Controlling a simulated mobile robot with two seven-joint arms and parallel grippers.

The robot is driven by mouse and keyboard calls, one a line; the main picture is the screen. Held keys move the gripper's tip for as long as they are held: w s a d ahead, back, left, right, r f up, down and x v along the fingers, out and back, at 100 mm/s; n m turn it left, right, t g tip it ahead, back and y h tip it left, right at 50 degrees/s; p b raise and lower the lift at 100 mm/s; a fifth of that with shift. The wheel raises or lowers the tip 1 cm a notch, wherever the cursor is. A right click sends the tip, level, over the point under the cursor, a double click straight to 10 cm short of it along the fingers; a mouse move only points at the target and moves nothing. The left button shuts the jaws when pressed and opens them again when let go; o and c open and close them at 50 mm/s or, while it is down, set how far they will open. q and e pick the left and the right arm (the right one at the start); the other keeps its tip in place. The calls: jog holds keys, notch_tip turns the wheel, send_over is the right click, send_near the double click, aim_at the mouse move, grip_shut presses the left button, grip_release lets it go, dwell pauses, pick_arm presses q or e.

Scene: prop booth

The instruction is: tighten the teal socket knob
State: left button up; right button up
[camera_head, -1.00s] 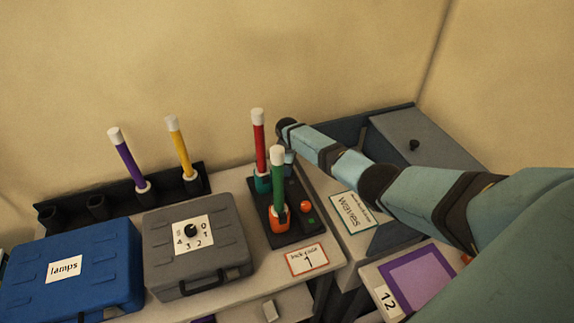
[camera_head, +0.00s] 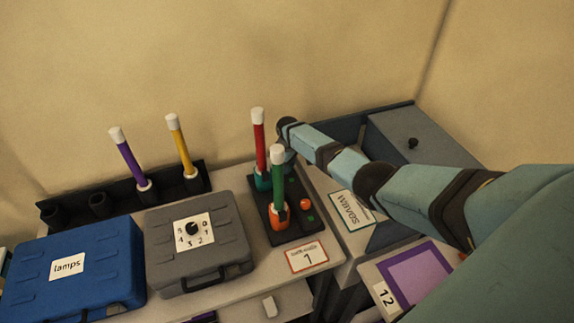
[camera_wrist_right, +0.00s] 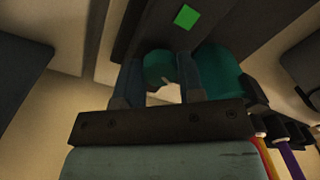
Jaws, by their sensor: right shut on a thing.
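The teal socket (camera_head: 262,183) holds an upright red stick (camera_head: 259,140) with a white cap on a dark panel (camera_head: 284,238). In the right wrist view the socket's teal body (camera_wrist_right: 225,78) is beside my fingers. My right gripper (camera_wrist_right: 159,70) is shut on the teal knob (camera_wrist_right: 160,62) at the socket's side. In the head view my right gripper (camera_head: 287,158) is behind the green stick (camera_head: 278,180), which hides part of it and the knob. My left gripper is in neither view.
An orange socket (camera_head: 279,216) holds the green stick in front. A grey case with a dial (camera_head: 230,247) and a blue lamps case (camera_head: 110,262) stand left. A black rack (camera_head: 70,215) behind holds purple and yellow sticks. An open grey bin (camera_head: 345,128) lies right.

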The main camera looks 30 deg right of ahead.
jog(key=o, duration=0.9)
jog(key=shift+r, duration=0.1)
jog(key=r, duration=1.3)
jog(key=shift+w+d+r, duration=0.1)
jog(key=shift+d+r, duration=0.15)
jog(key=shift+r, duration=0.1)
jog(key=shift+f, duration=0.1)
